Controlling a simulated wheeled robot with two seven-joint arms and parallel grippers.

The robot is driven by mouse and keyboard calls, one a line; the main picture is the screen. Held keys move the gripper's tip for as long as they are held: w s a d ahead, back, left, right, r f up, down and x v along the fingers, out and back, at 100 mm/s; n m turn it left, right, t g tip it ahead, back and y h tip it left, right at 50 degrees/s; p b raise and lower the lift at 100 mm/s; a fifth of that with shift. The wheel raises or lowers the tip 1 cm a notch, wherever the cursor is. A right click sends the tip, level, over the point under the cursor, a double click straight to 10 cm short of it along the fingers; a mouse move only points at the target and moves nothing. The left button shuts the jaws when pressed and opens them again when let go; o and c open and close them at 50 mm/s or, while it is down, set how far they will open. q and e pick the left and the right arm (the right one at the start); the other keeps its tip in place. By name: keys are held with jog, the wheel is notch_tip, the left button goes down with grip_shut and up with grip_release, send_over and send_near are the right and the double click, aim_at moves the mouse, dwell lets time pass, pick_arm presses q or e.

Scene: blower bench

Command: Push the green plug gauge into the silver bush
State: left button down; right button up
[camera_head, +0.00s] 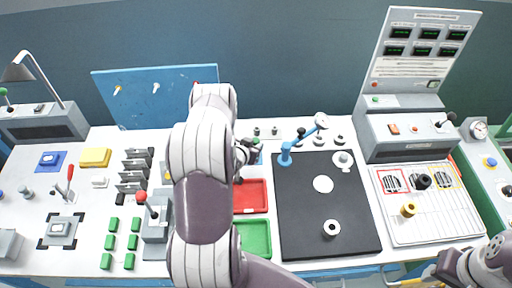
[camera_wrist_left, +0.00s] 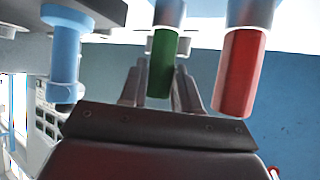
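The green plug gauge (camera_wrist_left: 162,66) shows in the left wrist view with a grey collar above its green handle. My left gripper (camera_wrist_left: 160,85) has one finger on each side of the handle, with no clear gap, so it looks shut on it. In the head view my left gripper (camera_head: 246,152) is beyond the red tray, and my arm hides much of the area; the green gauge is not clear there. A grey round piece (camera_head: 343,160) stands on the dark mat; I cannot tell whether it is the silver bush. My right gripper (camera_head: 490,255) is at the lower right, its fingers unclear.
In the left wrist view a red handle (camera_wrist_left: 240,72) stands close beside the green one, and a blue flanged piece (camera_wrist_left: 65,55) is on the other side. The red tray (camera_head: 263,196), green tray (camera_head: 266,240), dark mat (camera_head: 300,220) and blue post (camera_head: 285,157) lie nearby.

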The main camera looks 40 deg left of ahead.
pick_arm(q)
jog(key=shift+r+p, duration=2)
jog(key=shift+r, duration=0.65)
jog(key=shift+f, duration=0.1)
